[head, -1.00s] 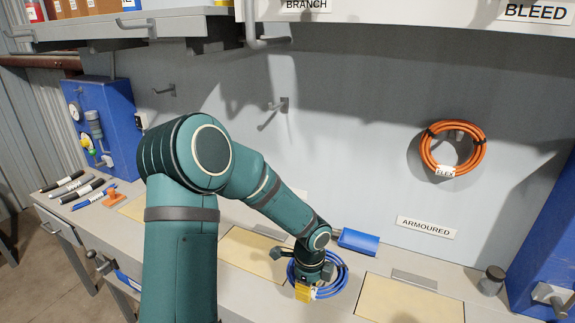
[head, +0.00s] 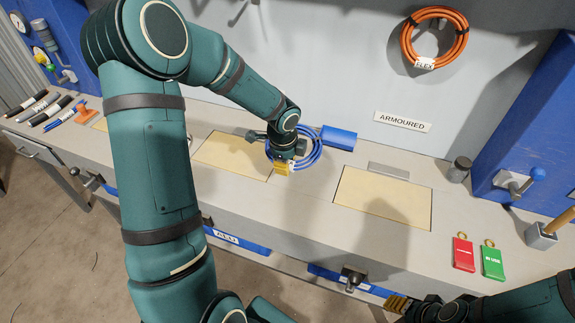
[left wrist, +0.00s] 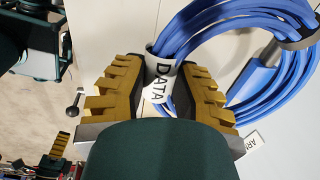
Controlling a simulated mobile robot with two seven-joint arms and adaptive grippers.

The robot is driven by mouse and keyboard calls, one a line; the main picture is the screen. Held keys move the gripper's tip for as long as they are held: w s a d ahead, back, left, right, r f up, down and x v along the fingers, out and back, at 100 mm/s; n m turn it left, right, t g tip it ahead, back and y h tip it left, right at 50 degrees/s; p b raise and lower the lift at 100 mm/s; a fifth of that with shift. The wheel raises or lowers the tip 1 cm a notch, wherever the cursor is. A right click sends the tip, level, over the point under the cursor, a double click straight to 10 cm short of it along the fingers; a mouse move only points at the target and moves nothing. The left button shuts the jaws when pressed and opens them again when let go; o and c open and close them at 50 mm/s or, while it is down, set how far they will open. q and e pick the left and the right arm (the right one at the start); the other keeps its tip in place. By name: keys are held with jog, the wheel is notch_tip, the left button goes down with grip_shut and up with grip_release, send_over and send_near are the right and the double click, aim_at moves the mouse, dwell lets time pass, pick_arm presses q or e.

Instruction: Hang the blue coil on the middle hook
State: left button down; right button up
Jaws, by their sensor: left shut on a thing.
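The blue coil (head: 318,150) is at the back of the bench, beside the blue block, with a white DATA tag (left wrist: 160,82). My left gripper (head: 281,167) is shut on the coil at its tagged left side. In the left wrist view the yellow-padded fingers (left wrist: 158,95) close around the tag and strands, and the loops (left wrist: 235,32) spread to the right. I cannot tell whether the coil still touches the bench. The lower part of a hook (head: 238,12), apparently the middle one, shows at the top edge. My right gripper (head: 400,304) is at the bottom right, its jaws unclear.
An orange coil (head: 407,45) hangs on the wall at the right, above an ARMOURED sign (head: 402,122). The blue block (head: 339,137) is close to the coil. A dark jar (head: 458,170), red tag (head: 463,252) and green tag (head: 492,261) are on the right side of the bench.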

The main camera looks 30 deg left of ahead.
pick_arm(q)
jog(key=w+a+r+t, duration=0.1)
jog(key=a+r, duration=0.1)
jog(key=a, duration=0.1)
jog(key=w+a+r+t+y, duration=0.1)
jog(key=w+a+r+t, duration=0.1)
jog(key=a, duration=0.1)
jog(key=w+a+r+t, duration=0.1)
jog(key=w+a+r, duration=0.1)
jog(key=a, duration=0.1)
jog(key=shift+w+r+t+p, duration=0.15)
jog(key=shift+r+t+p, duration=0.1)
jog(key=shift+t+p, duration=0.15)
jog(key=a+r+t+y+p, duration=0.1)
jog(key=a+r+t+y, duration=0.1)
jog(key=a+r+t, duration=1.1)
jog(key=w+a+r+g+p, duration=0.1)
jog(key=w+a+g, duration=0.1)
jog(key=w, duration=0.5)
jog(key=w+a+r+g+p, duration=0.1)
jog(key=w+a, duration=0.3)
jog(key=w, duration=0.4)
jog(key=shift+m+g+p, duration=0.3)
jog(key=shift+g+p, duration=0.25)
jog(key=shift+g, duration=0.15)
dwell(0.9)
jog(key=shift+w+a, duration=0.1)
dwell(0.6)
